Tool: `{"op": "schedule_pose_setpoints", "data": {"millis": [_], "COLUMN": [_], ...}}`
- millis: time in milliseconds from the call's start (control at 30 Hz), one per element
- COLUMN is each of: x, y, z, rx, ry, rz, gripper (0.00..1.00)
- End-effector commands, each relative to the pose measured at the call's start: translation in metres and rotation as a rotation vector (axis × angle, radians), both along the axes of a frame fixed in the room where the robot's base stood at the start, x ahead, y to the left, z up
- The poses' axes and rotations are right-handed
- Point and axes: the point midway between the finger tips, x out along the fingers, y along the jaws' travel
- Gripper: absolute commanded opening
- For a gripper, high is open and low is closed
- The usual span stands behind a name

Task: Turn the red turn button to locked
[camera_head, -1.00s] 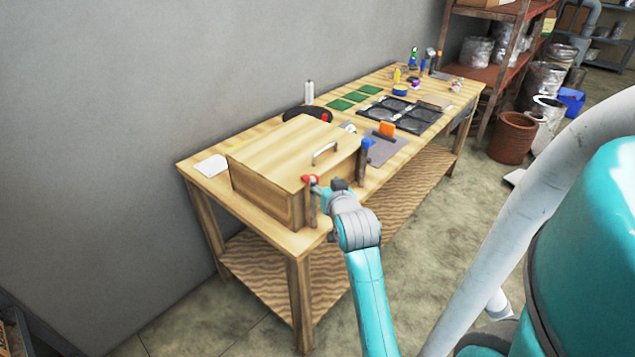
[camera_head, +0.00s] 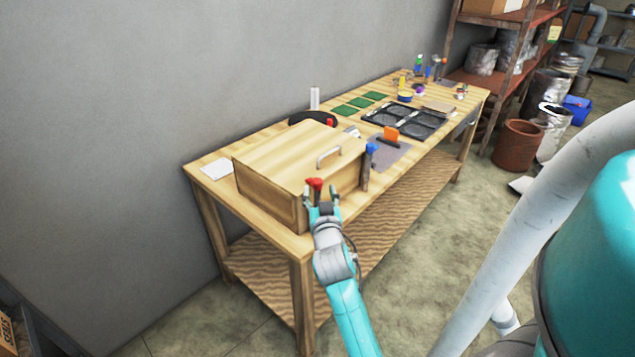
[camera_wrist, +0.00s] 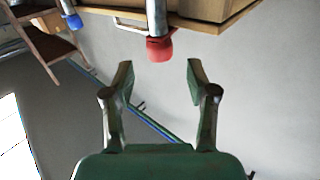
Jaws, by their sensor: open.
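The red turn button (camera_head: 315,184) sits at the near front corner of the wooden box (camera_head: 290,160) on the workbench. In the wrist view the red button (camera_wrist: 159,49) hangs at the end of a grey post, at upper middle. My gripper (camera_wrist: 159,78) is open and empty. Its two fingers point at the button from either side, with the button a little beyond the fingertips and roughly centred. In the head view my gripper (camera_head: 320,196) is right at the button and partly overlaps the post. A blue button (camera_head: 370,149) stands at the other front corner.
The workbench (camera_head: 270,235) also bears green boards (camera_head: 360,102), a black tray (camera_head: 420,123), an orange-handled tool (camera_head: 391,133) and a white card (camera_head: 217,168). The box has a metal handle (camera_head: 328,157). A grey wall is behind.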

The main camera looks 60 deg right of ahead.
Motion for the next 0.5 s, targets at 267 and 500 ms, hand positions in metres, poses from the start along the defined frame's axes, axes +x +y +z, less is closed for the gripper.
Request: {"op": "schedule_pose_setpoints", "data": {"millis": [267, 500], "x": [0.024, 0.031], "y": [-0.033, -0.044], "z": [0.000, 0.000], "rx": [0.001, 0.002], "ry": [0.000, 0.000], "rz": [-0.001, -0.001], "gripper": [0.58, 0.58]}}
